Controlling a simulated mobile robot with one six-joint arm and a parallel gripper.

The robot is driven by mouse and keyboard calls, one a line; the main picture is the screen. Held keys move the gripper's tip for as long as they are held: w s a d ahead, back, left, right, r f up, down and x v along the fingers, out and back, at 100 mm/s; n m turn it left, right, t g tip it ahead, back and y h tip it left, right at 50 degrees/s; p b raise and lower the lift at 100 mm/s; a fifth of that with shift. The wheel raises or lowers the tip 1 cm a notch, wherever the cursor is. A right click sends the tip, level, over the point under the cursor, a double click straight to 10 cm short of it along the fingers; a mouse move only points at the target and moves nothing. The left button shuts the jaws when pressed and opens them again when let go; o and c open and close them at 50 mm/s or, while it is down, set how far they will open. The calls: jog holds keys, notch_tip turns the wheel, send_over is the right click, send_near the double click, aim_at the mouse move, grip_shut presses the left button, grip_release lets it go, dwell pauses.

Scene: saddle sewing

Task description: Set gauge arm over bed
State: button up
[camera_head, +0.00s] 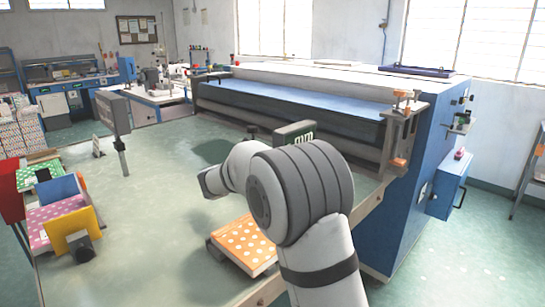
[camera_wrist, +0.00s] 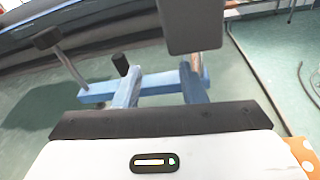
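In the wrist view a blue bar (camera_wrist: 98,92) lies across in front of my gripper (camera_wrist: 160,78), with a dark-capped post at its left and a short black knob near its middle. A dark grey head (camera_wrist: 190,28) stands above its right end; this looks like the gauge. In the head view a dark green gauge display marked "mm" (camera_head: 296,132) shows just behind my arm. My gripper's two fingers are apart, with a clear gap between them; whether they touch the bar I cannot tell. My arm hides the gripper in the head view.
A long machine with a blue bed (camera_head: 290,100) stands behind the green table (camera_head: 150,215). An orange dotted block (camera_head: 245,242) lies near my arm. A grey panel on a post (camera_head: 113,112) and colourful blocks (camera_head: 62,215) are at the left. The table's middle is clear.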

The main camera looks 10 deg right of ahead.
jog(key=w+a+n+t, duration=0.2)
jog(key=w+a+n, duration=0.1)
jog(key=w+a, duration=0.1)
jog(key=p+x, duration=0.1)
jog(key=x, duration=0.6)
jog(key=shift+w+d+r, duration=0.1)
jog(key=shift+w+d, duration=0.05)
jog(key=shift+d, duration=0.25)
jog(key=shift+c, duration=0.5)
grip_shut()
